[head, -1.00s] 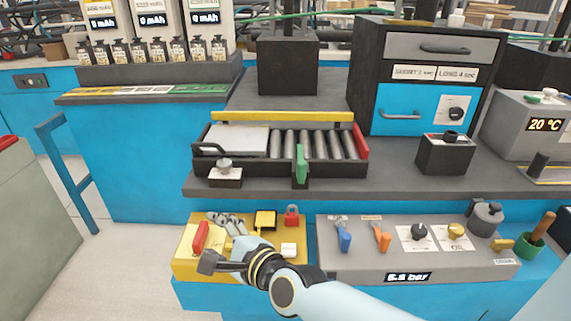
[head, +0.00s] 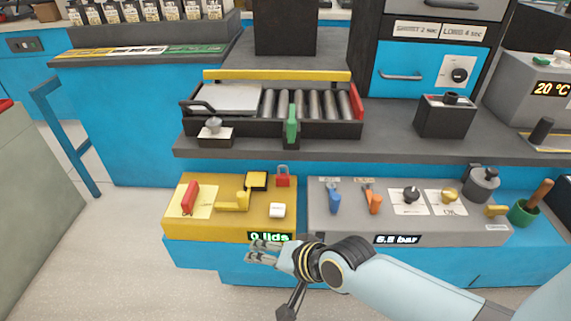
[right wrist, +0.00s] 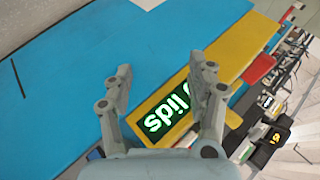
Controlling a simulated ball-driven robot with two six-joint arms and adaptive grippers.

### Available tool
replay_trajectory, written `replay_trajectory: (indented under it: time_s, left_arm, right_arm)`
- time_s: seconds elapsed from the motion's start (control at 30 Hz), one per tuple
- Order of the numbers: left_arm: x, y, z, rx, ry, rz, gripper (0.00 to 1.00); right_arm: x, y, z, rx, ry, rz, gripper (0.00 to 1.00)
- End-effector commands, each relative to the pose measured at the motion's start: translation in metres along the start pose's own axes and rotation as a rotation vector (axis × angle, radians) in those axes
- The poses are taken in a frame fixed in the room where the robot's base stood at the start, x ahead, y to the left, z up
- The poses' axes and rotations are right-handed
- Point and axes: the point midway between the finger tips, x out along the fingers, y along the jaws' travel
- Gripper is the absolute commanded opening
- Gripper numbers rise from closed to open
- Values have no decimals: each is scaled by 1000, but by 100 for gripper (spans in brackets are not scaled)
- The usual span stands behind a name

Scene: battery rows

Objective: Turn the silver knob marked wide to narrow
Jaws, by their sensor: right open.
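A silver knob (head: 213,125) stands on a small white-topped block at the front left of the roller conveyor. Its marking is too small to read, so I cannot confirm the wide and narrow ends. My right gripper (head: 256,252) is open and empty, low in front of the yellow panel by the "0 lids" display, below and apart from the silver knob. In the right wrist view the open fingers (right wrist: 165,70) frame the green-lettered display, and the silver knob is not recognizable there. My left gripper is not in view.
The yellow panel (head: 175,225) carries a red handle (head: 189,198), a yellow lever and a red padlock. The grey panel (head: 330,228) holds blue and orange switches, a black knob (head: 411,195) and a brass knob (head: 449,195). A green lever (head: 292,124) stands right of the silver knob.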

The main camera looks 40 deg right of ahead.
Motion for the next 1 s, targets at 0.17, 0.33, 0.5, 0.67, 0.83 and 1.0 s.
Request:
replay_trajectory:
  time_s: [0.17,0.33,0.5,0.67,0.83,1.0]
  left_arm:
    - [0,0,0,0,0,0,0]
    - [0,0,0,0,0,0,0]
    - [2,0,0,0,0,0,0]
    - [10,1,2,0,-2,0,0]
    - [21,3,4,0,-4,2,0]
    - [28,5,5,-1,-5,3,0]
  right_arm:
    - [1,4,1,-10,-1,6,57]
    - [1,4,1,-10,-1,6,57]
    - [3,11,4,-20,-4,18,57]
    - [18,65,23,-109,-34,107,57]
    - [27,147,52,-262,-95,235,57]
    - [24,215,77,-406,-166,334,57]
